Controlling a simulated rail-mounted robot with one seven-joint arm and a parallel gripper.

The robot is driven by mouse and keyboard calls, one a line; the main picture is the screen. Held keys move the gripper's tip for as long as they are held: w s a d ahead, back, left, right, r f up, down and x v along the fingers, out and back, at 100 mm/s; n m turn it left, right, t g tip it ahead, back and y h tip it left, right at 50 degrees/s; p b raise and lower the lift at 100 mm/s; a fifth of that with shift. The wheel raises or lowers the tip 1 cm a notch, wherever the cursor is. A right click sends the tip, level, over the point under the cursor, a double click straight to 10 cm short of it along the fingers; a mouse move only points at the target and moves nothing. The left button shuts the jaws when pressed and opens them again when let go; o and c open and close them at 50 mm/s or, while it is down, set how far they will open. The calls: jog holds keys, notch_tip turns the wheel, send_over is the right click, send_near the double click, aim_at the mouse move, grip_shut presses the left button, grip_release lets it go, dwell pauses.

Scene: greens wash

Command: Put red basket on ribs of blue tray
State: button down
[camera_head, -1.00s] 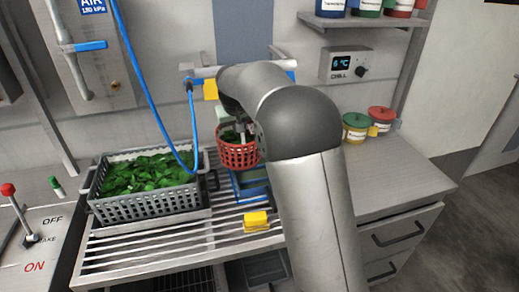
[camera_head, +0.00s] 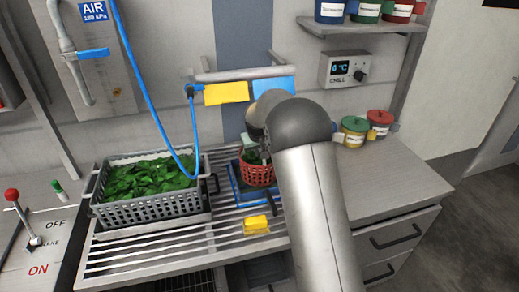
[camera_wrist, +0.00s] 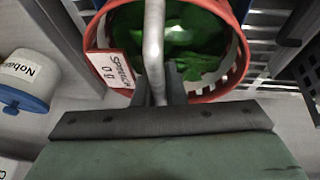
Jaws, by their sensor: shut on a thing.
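The red basket (camera_head: 258,175), full of green leaves, is over the blue tray (camera_head: 237,192) in the head view. I cannot tell whether its base touches the tray's ribs, as the basket and my arm hide part of the tray. My gripper (camera_wrist: 157,88) is shut on the basket's grey handle in the wrist view. There the basket's red rim (camera_wrist: 241,62) and a white label (camera_wrist: 109,69) show, with leaves inside. In the head view my arm mostly hides the gripper.
A grey crate of leaves (camera_head: 150,213) stands left on the slatted rack (camera_head: 130,253). A yellow block (camera_head: 256,225) lies in front of the tray. A blue hose (camera_head: 148,90) hangs at the left. Lidded tubs (camera_head: 354,131) stand at the right, beyond a clear counter (camera_head: 385,175).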

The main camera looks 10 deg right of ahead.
jog(key=c, duration=1.5)
grip_release()
jog(key=shift+r, duration=0.25)
jog(key=b+v, duration=0.2)
jog(key=v, duration=0.8)
jog(key=s+f+g, duration=0.2)
jog(key=s, duration=1.9)
jog(key=s+f+m+g+y, duration=0.1)
jog(key=s+f+g, duration=0.1)
jog(key=s, duration=1.9)
jog(key=shift+f, duration=0.3)
